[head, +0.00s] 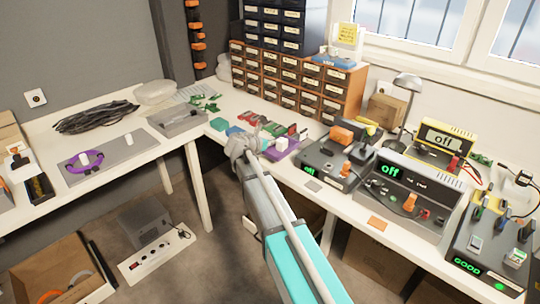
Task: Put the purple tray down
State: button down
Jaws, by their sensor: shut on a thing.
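The purple tray (288,149) is at the near edge of the right-hand bench, with a small white item on it. My gripper (254,147) is at the tray's left end and is shut on it. The wrist hides part of the tray's left side and the exact grip. The tray looks about level. I cannot tell whether its underside touches the bench top.
Red and green parts (262,124) and a teal block (219,124) lie behind the tray. A dark instrument (325,160) stands close on its right. Drawer cabinets (300,84) line the back. The left bench (120,165) has bare room near its front.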

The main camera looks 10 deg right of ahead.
aim_at(270, 149)
jog(key=shift+w+f, duration=0.4)
jog(key=shift+f, duration=0.1)
jog(key=shift+w+f+b, duration=0.5)
jog(key=shift+f+b, duration=0.25)
jog(key=shift+b, duration=0.2)
jog(key=shift+s+f+b, duration=0.1)
jog(key=shift+f+b, duration=0.95)
jog(key=shift+f, duration=0.1)
jog(key=c, duration=0.8)
grip_release()
jog(key=p+v, duration=0.4)
jog(key=v, duration=0.9)
jog(key=shift+s+a+p, duration=0.2)
jog(key=shift+a+p, duration=0.1)
jog(key=shift+a, duration=0.1)
jog(key=shift+s+d+f, duration=0.1)
jog(key=shift+f, duration=0.05)
